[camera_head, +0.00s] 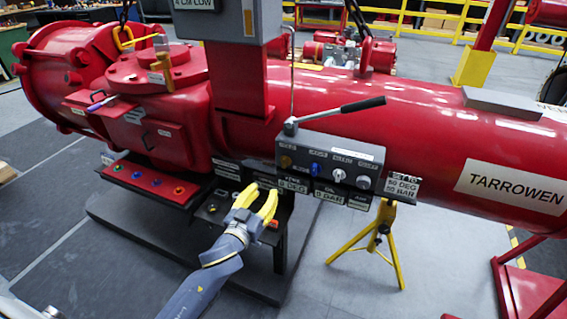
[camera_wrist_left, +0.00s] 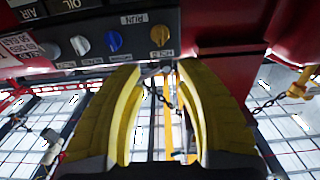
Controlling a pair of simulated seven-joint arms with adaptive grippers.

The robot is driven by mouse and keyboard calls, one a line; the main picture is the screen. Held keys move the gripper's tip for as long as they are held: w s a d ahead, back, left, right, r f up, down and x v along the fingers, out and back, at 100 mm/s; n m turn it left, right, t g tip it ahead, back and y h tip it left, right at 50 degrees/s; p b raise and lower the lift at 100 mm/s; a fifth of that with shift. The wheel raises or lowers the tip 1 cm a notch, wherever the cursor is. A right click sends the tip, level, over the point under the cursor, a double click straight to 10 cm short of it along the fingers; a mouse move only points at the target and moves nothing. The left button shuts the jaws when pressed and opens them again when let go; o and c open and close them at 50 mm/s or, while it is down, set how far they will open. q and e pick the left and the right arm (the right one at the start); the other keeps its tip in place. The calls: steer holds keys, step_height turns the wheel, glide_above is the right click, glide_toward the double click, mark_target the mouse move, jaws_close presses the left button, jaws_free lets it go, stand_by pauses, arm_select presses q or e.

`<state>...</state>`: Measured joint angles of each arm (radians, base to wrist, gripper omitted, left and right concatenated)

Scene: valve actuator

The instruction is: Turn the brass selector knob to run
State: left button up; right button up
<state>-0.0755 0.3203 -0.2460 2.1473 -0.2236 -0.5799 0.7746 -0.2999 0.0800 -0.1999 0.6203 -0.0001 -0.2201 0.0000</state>
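The brass selector knob (camera_head: 285,161) is at the left end of the grey control panel (camera_head: 331,146) on the red actuator. In the left wrist view the same brass knob (camera_wrist_left: 160,36) shows just beyond my fingertips, with labels reading RUN and HOLD near it, upside down. Which way its pointer faces is too small to tell. My left gripper (camera_head: 264,190) has yellow fingers, spread apart with nothing between them. It is below and to the left of the knob, not touching it. In the wrist view the open fingers (camera_wrist_left: 160,68) frame a gap under the knob. My right gripper is not seen.
A blue knob (camera_head: 315,169) and white knobs (camera_head: 339,175) sit right of the brass one. A black-handled lever (camera_head: 345,109) rises above the panel. A red button box (camera_head: 155,184) and a yellow tripod (camera_head: 382,236) stand nearby. Open floor lies in front.

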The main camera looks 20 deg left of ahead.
mark_target(283, 163)
arm_select(q)
steer(key=w, duration=0.5)
steer(key=w+d, duration=0.1)
steer(key=w, duration=1)
steer(key=shift+w+d, duration=0.1)
steer(key=shift+d, duration=0.2)
jaws_close()
